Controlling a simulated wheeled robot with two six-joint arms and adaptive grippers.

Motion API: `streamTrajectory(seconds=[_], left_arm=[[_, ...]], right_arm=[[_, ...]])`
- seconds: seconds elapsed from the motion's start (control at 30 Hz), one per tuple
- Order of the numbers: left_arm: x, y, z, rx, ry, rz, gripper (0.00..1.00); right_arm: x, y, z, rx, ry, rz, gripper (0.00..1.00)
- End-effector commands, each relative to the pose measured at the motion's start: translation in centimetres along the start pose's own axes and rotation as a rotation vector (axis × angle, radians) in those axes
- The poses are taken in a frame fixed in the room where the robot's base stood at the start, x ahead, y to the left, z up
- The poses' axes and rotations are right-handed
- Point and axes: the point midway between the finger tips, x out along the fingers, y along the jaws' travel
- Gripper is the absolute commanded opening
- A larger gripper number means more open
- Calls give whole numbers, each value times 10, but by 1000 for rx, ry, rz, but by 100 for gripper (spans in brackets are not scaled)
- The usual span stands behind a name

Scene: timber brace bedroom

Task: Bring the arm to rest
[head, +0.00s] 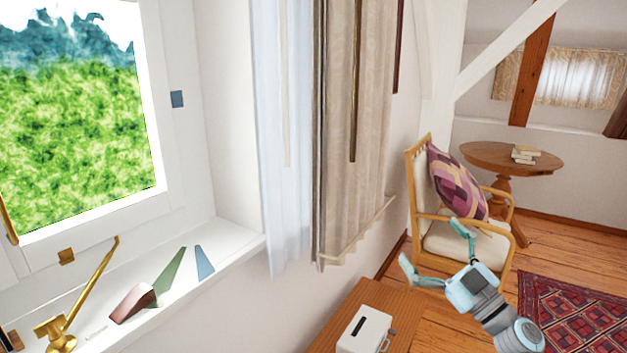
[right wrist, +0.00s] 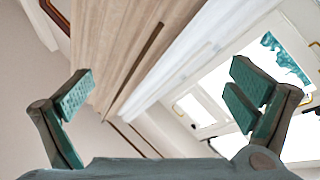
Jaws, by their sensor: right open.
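My right gripper (head: 433,248) is in the lower right of the head view, its two teal-padded fingers spread wide. It is empty and hangs in the air in front of the chair, to the right of the wooden cabinet top. In the right wrist view the open gripper (right wrist: 160,95) has nothing between its fingers, with the curtain and wall beyond. My left gripper is in neither view.
A white slotted box (head: 364,331) stands on the wooden cabinet (head: 371,291). The windowsill (head: 222,248) holds brass hardware and several wedge-shaped pieces. A cushioned armchair (head: 447,239) and round table (head: 480,153) stand behind. A curtain (head: 355,130) hangs by the window.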

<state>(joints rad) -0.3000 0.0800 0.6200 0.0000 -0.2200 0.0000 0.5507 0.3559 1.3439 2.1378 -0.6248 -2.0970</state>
Motion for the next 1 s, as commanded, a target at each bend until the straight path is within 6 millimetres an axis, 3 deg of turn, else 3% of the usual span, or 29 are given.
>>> streamTrajectory(seconds=[0.13,0.27,0.37,0.53,0.6,0.77,0.87,0.97,1.0], left_arm=[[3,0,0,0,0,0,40],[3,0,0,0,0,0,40],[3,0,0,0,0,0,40],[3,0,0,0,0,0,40],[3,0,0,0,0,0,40],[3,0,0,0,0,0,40],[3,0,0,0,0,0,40],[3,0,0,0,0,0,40],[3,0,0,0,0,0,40]], right_arm=[[-12,3,70,67,-314,28,100],[-34,34,112,89,-521,194,100],[-49,65,122,72,-579,348,100],[-60,105,108,16,-527,539,100],[-89,73,153,66,-629,516,100],[-165,-2,234,158,-846,464,100],[-229,-62,278,222,-1003,423,100],[-308,-132,311,292,-1177,375,100],[-343,-161,319,320,-1249,354,100]])
